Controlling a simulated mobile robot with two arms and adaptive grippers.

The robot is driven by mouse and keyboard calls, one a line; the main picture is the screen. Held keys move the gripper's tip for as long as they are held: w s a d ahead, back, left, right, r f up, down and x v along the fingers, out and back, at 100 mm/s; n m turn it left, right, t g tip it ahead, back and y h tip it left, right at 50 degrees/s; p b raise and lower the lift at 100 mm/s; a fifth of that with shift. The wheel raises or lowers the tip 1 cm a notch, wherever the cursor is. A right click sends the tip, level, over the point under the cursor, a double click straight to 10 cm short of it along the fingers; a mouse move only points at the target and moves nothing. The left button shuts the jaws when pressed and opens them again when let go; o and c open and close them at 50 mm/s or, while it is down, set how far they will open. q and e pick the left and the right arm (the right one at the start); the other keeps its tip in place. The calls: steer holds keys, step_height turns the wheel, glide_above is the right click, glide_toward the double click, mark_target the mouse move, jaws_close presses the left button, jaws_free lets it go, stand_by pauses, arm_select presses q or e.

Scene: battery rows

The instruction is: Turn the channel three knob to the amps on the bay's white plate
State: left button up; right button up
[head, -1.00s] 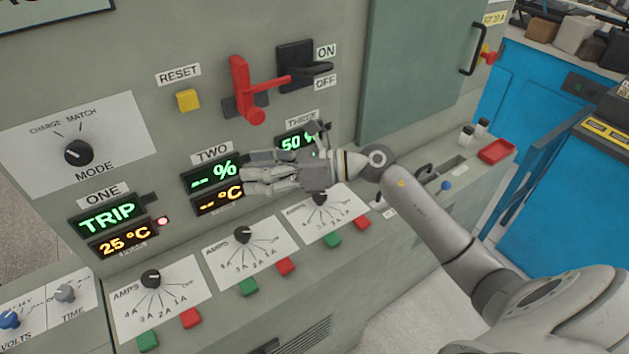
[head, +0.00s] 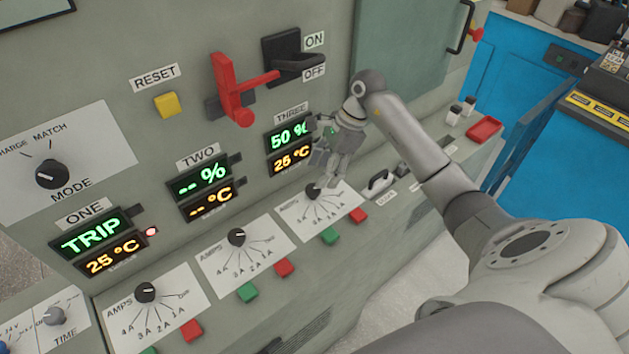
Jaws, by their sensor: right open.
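The channel three knob (head: 313,191) is a small black dial on a white AMPS scale plate (head: 338,213), below the THREE display. The display (head: 289,144) reads 50 % and 25 °C. The knob's exact pointer direction is too small to read. My right gripper (head: 325,172) is open and points down, its fingers just above the knob and apart from it as far as I can tell. To its right a small white label (head: 386,189) lies by a dark clamp; its text is too small to read. I see no readable amps value for the bay. My left gripper is out of view.
Channel two (head: 237,237) and channel one (head: 145,292) knobs sit to the left, with green and red buttons below. A red lever (head: 236,92) and a black ON/OFF handle (head: 292,60) stick out above. A red tray (head: 484,130) lies on the ledge at right.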

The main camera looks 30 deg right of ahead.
mark_target(313, 188)
steer(key=p+x, duration=0.1)
steer(key=x, duration=0.4)
steer(key=shift+a+f, duration=0.15)
steer(key=shift+f, duration=0.25)
